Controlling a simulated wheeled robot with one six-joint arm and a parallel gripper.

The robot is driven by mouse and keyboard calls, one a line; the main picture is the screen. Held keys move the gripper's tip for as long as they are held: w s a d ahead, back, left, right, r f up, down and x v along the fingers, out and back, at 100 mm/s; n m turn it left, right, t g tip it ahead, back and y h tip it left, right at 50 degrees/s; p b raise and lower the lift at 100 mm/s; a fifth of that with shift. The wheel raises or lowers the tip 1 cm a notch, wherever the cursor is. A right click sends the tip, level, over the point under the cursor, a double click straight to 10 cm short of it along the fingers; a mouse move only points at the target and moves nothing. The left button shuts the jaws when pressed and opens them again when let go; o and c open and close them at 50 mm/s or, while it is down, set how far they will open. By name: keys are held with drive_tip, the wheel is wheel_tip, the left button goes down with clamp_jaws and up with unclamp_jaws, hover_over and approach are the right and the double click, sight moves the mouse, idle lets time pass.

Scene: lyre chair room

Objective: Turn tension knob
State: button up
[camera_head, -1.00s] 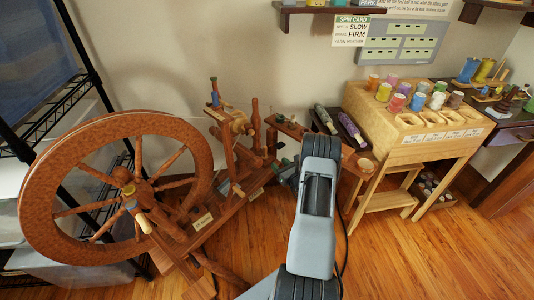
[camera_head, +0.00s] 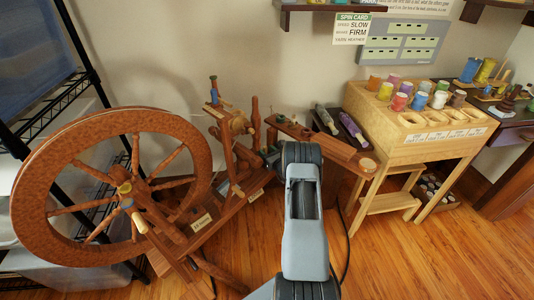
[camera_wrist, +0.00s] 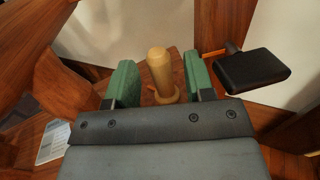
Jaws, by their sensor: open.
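A pale wooden knob (camera_wrist: 160,70), which looks like the tension knob, stands upright on a reddish wooden part in the wrist view. My gripper (camera_wrist: 161,80) is open, with one green finger on each side of the knob. Gaps show between the knob and both fingers. The spinning wheel's big wooden wheel (camera_head: 110,190) stands at the left of the head view, with its upright posts (camera_head: 256,125) to the right of it. In the head view my arm hides the knob and most of my gripper.
A black block on a thin arm (camera_wrist: 252,72) is close to the right finger. A wooden cabinet (camera_head: 390,130) with several spools stands at the right. A spin card (camera_head: 352,30) reads SLOW and FIRM. Wooden floor is clear in front.

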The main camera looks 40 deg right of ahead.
clamp_jaws()
drive_tip(key=shift+d+f+n+y+b, duration=0.15)
drive_tip(key=shift+n+y+b, duration=0.15)
drive_tip(key=shift+y+b, duration=0.2)
drive_tip(key=shift+d+f+n+y+b, duration=0.1)
drive_tip(key=shift+n+y+b, duration=0.2)
drive_tip(key=shift+y+b, duration=0.2)
drive_tip(key=shift+r+n+y+b, duration=0.1)
drive_tip(key=shift+n+y+b, duration=0.6)
drive_tip(key=shift+y, duration=0.2)
drive_tip(key=shift+r+g+y, duration=0.15)
drive_tip(key=shift+g+y, duration=0.15)
drive_tip(key=shift+y, duration=0.2)
unclamp_jaws()
